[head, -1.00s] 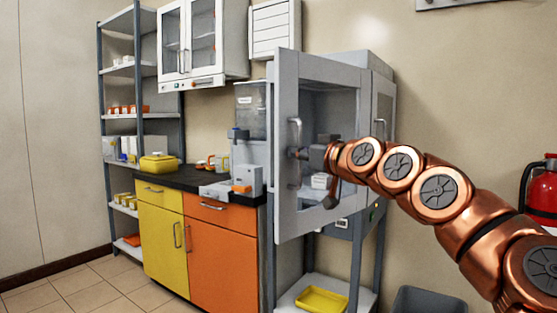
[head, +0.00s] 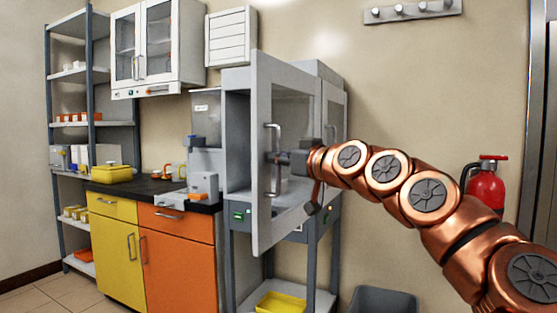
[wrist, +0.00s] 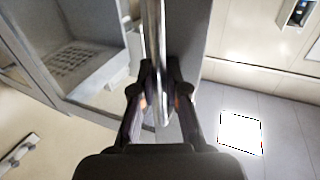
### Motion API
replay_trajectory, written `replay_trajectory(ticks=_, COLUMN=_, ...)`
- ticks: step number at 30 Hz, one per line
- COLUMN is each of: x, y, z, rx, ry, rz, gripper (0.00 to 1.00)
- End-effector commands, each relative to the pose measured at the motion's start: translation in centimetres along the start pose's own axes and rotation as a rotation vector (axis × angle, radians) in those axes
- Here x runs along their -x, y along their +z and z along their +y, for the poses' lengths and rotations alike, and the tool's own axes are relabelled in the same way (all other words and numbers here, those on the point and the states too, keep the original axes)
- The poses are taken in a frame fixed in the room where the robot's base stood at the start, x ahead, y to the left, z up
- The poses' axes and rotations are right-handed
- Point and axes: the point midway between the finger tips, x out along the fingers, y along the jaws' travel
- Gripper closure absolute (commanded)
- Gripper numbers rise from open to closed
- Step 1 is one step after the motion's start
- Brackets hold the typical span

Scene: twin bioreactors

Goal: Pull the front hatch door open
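The front hatch door (head: 262,200) is a grey frame with a glass pane, swung out from the grey cabinet (head: 237,150). It stands ajar, with the cabinet's inside partly visible behind it. A vertical bar handle (head: 268,140) is on the door's outer edge side. My gripper (head: 278,158) is at the handle. In the wrist view, the fingers of my gripper (wrist: 160,92) close around the silver handle bar (wrist: 157,40), one finger on each side. The exact contact is partly hidden by the bar.
A counter with yellow and orange fronts (head: 178,255) stands left of the door. A yellow tray (head: 281,303) lies on the shelf below the cabinet. A grey bin (head: 383,300) and a red fire extinguisher (head: 486,186) are to the right.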

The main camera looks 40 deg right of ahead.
Motion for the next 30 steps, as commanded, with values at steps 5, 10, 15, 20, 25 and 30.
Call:
replay_trajectory(ticks=5, x=0.0, y=0.0, z=0.0, rx=0.000, ry=0.000, rz=-0.002, gripper=0.66)
replay_trajectory(ticks=10, x=0.1, y=0.1, z=0.0, rx=0.000, ry=0.001, rz=-0.003, gripper=0.63)
replay_trajectory(ticks=15, x=0.1, y=0.1, z=0.1, rx=0.000, ry=0.001, rz=-0.003, gripper=0.63)
replay_trajectory(ticks=20, x=0.1, y=-0.7, z=0.2, rx=0.002, ry=0.003, rz=-0.003, gripper=0.63)
replay_trajectory(ticks=25, x=0.0, y=-2.5, z=0.0, rx=0.001, ry=-0.001, rz=-0.003, gripper=0.63)
replay_trajectory(ticks=30, x=0.0, y=-4.5, z=0.0, rx=0.000, ry=0.001, rz=-0.002, gripper=0.63)
